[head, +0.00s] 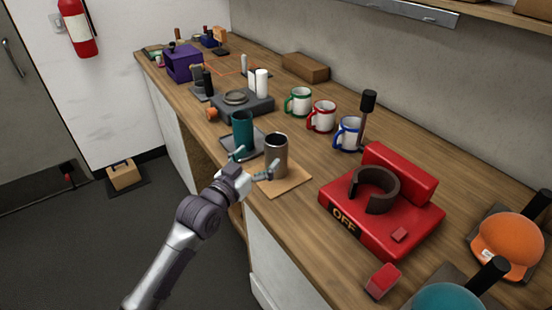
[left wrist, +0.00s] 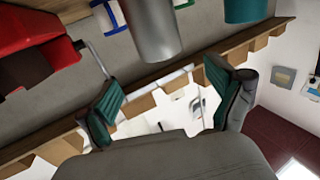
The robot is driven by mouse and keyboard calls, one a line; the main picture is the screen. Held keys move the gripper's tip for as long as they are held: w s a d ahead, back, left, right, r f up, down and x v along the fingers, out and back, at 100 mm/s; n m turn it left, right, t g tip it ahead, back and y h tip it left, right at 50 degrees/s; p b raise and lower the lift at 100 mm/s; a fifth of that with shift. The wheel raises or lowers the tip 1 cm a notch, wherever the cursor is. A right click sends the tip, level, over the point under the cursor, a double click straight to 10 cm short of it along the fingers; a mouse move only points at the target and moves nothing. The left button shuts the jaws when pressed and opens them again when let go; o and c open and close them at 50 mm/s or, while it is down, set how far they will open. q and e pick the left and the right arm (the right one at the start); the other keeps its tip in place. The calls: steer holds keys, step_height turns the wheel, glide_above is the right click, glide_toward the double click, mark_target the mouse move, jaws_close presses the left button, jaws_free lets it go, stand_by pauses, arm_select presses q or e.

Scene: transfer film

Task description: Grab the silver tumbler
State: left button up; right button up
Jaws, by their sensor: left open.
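The silver tumbler (head: 276,157) stands upright on a brown square mat (head: 292,184) near the counter's front edge. It also shows at the top of the left wrist view (left wrist: 152,28), beyond and between the fingers. My left gripper (head: 254,164) is open at the counter's front edge, on the near-left side of the tumbler. One finger points toward the teal tumbler and the other overlaps the silver tumbler's lower edge in the head view; I cannot tell whether it touches. In the left wrist view the space between the fingers (left wrist: 165,98) is empty. My right gripper is not in view.
A teal tumbler (head: 243,131) stands close behind-left on a dark mat. A red mug press (head: 409,217) marked OFF is to the right. Three mugs with green, red (head: 321,117) and blue handles stand behind. Bare counter (head: 318,162) lies between the tumbler and press.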

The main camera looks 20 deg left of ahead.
mark_target(276, 141)
arm_select(q)
steer(key=x, duration=0.3)
steer(key=p+x, duration=0.1)
steer(key=x, duration=0.5)
steer(key=shift+w+a+f, duration=0.1)
steer(key=shift+w+f, duration=0.05)
steer(key=shift+f, duration=0.2)
steer(key=shift+c, duration=0.2)
steer(key=shift+c, duration=1.2)
steer(key=c, duration=1.3)
jaws_close()
steer(key=shift+r, duration=0.15)
